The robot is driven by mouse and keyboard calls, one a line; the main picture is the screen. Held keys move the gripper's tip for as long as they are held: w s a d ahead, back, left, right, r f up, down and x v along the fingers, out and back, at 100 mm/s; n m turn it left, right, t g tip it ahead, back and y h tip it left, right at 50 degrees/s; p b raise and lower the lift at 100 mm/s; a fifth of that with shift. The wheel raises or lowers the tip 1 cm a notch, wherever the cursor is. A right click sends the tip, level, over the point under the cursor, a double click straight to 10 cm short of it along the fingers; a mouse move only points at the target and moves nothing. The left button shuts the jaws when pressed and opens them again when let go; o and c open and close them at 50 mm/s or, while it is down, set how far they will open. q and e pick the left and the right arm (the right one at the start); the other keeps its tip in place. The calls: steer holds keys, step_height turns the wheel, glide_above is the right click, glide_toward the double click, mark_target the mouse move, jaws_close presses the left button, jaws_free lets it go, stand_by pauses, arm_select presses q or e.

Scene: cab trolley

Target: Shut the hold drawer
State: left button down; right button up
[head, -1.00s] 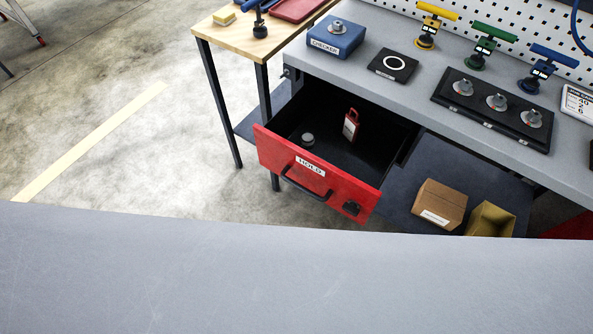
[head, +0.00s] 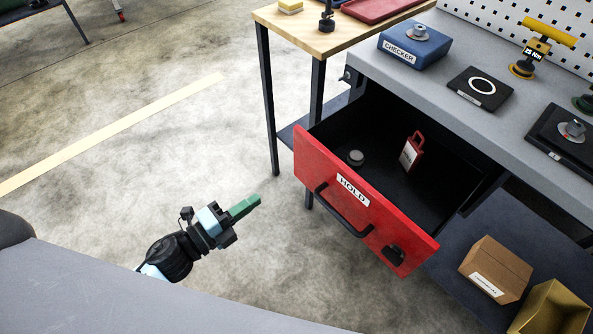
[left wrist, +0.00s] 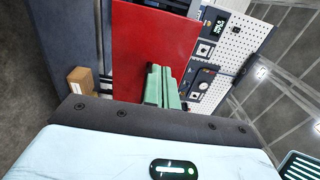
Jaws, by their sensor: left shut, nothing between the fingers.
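The hold drawer (head: 315,161) has a red front labelled HOLD with a black handle (head: 343,211) and a black latch-like part (head: 394,255) near its right end. It stands pulled out from under the grey bench. Inside lie a small grey metal part (head: 355,158) and a red padlock-shaped tag (head: 411,151). My left gripper (head: 247,206) is shut and empty, its green fingers left of the drawer front and apart from it. In the left wrist view, the green fingers (left wrist: 161,87) show before the red drawer front (left wrist: 150,50). My right gripper is not in view.
The grey bench (head: 400,83) carries a blue checker box (head: 414,46), a black pad (head: 480,88) and a yellow tool stand (head: 541,45). A wooden table (head: 345,35) adjoins it. Cardboard boxes (head: 496,268) sit on the lower shelf. The floor left of the drawer is clear.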

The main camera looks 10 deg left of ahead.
mark_target(308, 163)
arm_select(q)
steer(key=p+x, duration=0.1)
steer(key=x, duration=1.3)
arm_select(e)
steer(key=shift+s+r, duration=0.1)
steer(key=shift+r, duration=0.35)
arm_select(q)
steer(key=shift+w+d, duration=0.1)
steer(key=shift+w, duration=0.05)
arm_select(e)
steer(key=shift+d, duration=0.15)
